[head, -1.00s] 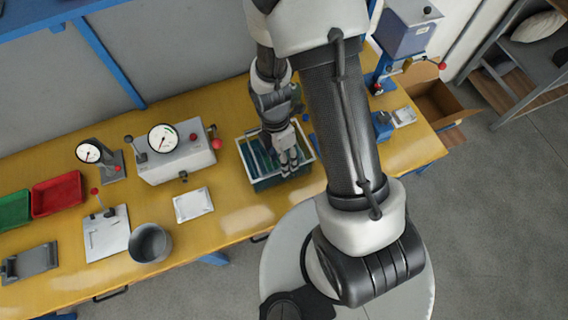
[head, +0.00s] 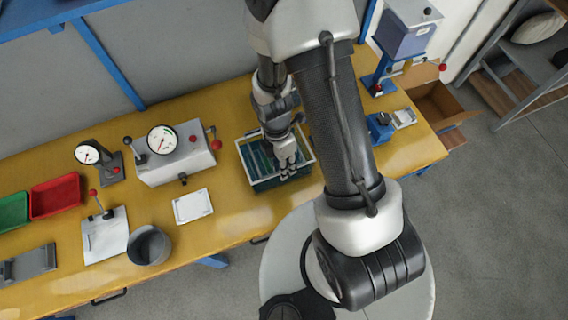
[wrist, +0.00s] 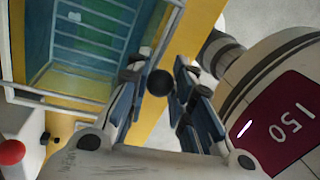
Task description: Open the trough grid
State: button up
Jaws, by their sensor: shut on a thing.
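The trough (head: 252,178) is a blue-green tub with a pale rim on the yellow bench; its rim also shows in the wrist view (wrist: 60,101). The grid (wrist: 95,45) shows as pale parallel bars across part of the trough in the wrist view. How far it is raised, I cannot tell. My gripper (head: 287,173) is over the right part of the trough. In the wrist view my gripper (wrist: 160,92) has its fingers on either side of a black ball knob (wrist: 160,82) and is shut on it. The knob's link to the grid is hidden.
A grey gauge box (head: 176,160) stands left of the trough, with a white tray (head: 192,206) in front of it. A small blue device (head: 380,127) stands to the right. A grey pot (head: 149,246) and red bin (head: 55,196) are further left.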

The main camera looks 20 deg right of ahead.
grip_shut()
